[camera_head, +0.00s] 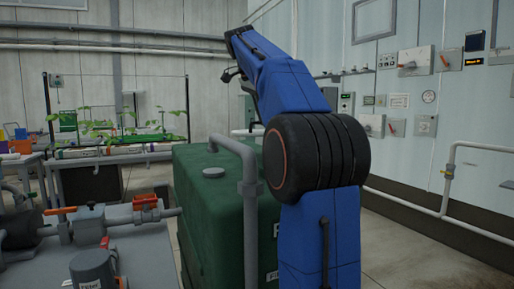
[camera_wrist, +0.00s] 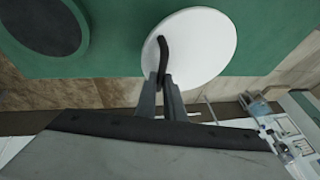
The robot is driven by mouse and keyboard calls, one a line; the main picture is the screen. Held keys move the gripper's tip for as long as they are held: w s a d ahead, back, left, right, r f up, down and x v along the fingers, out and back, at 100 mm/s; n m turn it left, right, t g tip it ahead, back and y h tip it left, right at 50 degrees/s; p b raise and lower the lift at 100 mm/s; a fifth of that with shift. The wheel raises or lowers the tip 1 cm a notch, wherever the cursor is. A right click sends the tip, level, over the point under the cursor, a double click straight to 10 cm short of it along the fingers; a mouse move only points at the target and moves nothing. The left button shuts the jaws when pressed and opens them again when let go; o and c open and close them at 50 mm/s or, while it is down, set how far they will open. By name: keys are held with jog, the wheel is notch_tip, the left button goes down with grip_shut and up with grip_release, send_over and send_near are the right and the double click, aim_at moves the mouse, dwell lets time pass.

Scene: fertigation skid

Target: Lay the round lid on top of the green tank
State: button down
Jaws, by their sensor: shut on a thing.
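The round lid (camera_wrist: 208,48) is a white disc with a dark curved handle (camera_wrist: 163,52). My gripper (camera_wrist: 170,82) is shut on that handle in the wrist view. The green tank (camera_head: 208,205) stands in the middle of the head view, partly behind a grey pipe and my blue arm. Its green top (camera_wrist: 115,38) shows in the wrist view, with a dark round opening (camera_wrist: 42,22) at the upper left. The lid is to the right of the opening and overlaps the tank's edge in the picture. I cannot tell its height above the top.
A grey pipe (camera_head: 249,215) rises in front of the tank and bends over its top. A bench with a pump and orange-handled valves (camera_head: 145,202) is at the left. A plant table (camera_head: 120,152) stands behind. Switch boxes (camera_head: 415,61) and a white pipe (camera_head: 447,175) line the right wall.

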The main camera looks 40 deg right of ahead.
notch_tip(320, 180, down, 8)
jog(key=shift+r, duration=0.1)
jog(key=c, duration=1.9)
grip_release()
jog(key=shift+o, duration=0.2)
jog(key=v, duration=1.2)
jog(key=shift+a, duration=0.15)
